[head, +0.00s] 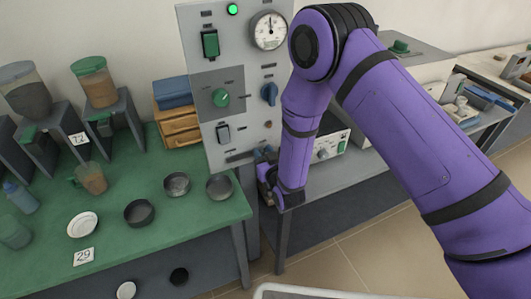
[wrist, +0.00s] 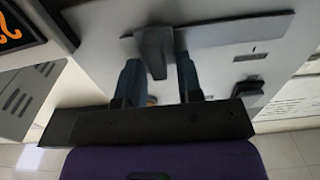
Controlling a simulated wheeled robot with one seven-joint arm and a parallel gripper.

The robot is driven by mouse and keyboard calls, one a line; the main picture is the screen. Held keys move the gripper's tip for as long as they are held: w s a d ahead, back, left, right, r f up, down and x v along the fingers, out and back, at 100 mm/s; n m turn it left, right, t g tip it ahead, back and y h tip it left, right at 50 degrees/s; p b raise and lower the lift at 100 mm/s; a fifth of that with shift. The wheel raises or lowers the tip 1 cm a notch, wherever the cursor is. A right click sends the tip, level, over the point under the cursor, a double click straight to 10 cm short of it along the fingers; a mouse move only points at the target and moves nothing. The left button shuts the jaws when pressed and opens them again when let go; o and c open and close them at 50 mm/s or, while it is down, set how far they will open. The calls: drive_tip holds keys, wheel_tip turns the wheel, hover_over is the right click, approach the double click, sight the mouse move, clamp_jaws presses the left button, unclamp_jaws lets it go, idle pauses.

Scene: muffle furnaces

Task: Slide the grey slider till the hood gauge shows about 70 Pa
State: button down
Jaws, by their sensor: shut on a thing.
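The grey slider (wrist: 153,45) is a dark grey knob on a light grey slotted plate (wrist: 235,28) in the wrist view. My gripper (wrist: 158,64) has one finger on each side of the slider and is shut on it. In the head view my gripper (head: 266,178) is at the lower right edge of the grey control panel (head: 202,133), by the right end of a dark slot (head: 238,157); it hides the slider there. The hood gauge (head: 268,30) is a round white dial at the panel's upper right. Its needle points roughly upward; the figures are too small to read.
The panel also bears a green switch (head: 210,44), a green knob (head: 221,98), a blue knob (head: 269,94) and a lit green lamp (head: 232,9). A green-topped bench (head: 160,238) with dishes and jars stands at left. Open floor (head: 375,240) lies at lower right.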

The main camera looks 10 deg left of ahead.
drive_tip(key=s+a, duration=0.2)
drive_tip(key=a, duration=0.1)
drive_tip(key=shift+a, duration=0.1)
drive_tip(key=c, duration=1.1)
unclamp_jaws()
approach(249, 150)
drive_tip(key=v, duration=0.4)
drive_tip(key=shift+s, duration=0.1)
